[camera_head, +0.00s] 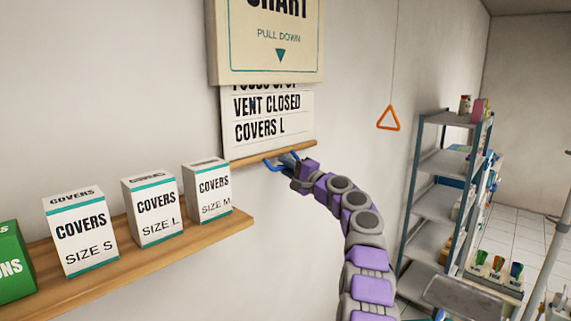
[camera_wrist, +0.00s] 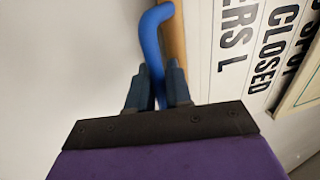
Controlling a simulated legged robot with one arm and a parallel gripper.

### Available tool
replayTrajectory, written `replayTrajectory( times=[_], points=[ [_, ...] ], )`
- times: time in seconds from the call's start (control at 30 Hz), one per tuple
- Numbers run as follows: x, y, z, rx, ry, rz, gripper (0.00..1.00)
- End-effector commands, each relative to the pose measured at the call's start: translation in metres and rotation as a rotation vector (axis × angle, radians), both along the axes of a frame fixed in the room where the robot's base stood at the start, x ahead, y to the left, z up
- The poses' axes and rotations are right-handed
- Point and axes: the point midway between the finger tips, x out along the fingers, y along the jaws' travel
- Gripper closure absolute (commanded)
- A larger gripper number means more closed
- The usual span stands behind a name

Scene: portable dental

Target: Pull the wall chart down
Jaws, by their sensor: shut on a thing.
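The wall chart (camera_head: 268,116) hangs on the wall, partly drawn out below its cream case (camera_head: 266,48), which reads "CHART" and "PULL DOWN" with an arrow. Visible chart lines read "VENT CLOSED" and "COVERS L"; a line above is cut off by the case. A wooden bar (camera_head: 255,154) runs along the chart's lower edge, with a blue handle (camera_head: 272,165) under it. My gripper (camera_head: 286,160) is shut on the blue handle. In the wrist view the blue handle (camera_wrist: 152,45) passes between the two fingers (camera_wrist: 158,88), beside the wooden bar (camera_wrist: 174,40).
A wooden shelf (camera_head: 130,268) at left holds white cover boxes in sizes S (camera_head: 78,232), L (camera_head: 152,210) and M (camera_head: 207,190), and a green box (camera_head: 14,262). An orange triangle pull (camera_head: 388,119) hangs right. A metal rack (camera_head: 436,200) stands beyond it.

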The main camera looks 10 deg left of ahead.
Motion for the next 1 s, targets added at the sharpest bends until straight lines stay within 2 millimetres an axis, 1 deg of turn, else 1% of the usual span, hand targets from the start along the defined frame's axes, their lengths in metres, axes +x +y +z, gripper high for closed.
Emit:
replayTrajectory(
  times=[0.03,0.3,0.5,0.6,0.8,1.0],
  points=[
    [0.0,0.002,-0.022,-0.001,0.002,0.003,1.0],
    [0.0,0.001,-0.08,-0.002,0.002,0.003,1.0],
    [0.0,0.001,-0.119,-0.001,0.002,0.002,1.0],
    [0.0,0.001,-0.135,-0.001,0.002,0.002,1.0],
    [-0.001,0.001,-0.159,-0.002,0.001,0.002,1.0],
    [-0.001,0.001,-0.171,-0.001,0.0,0.001,1.0]
  ],
)
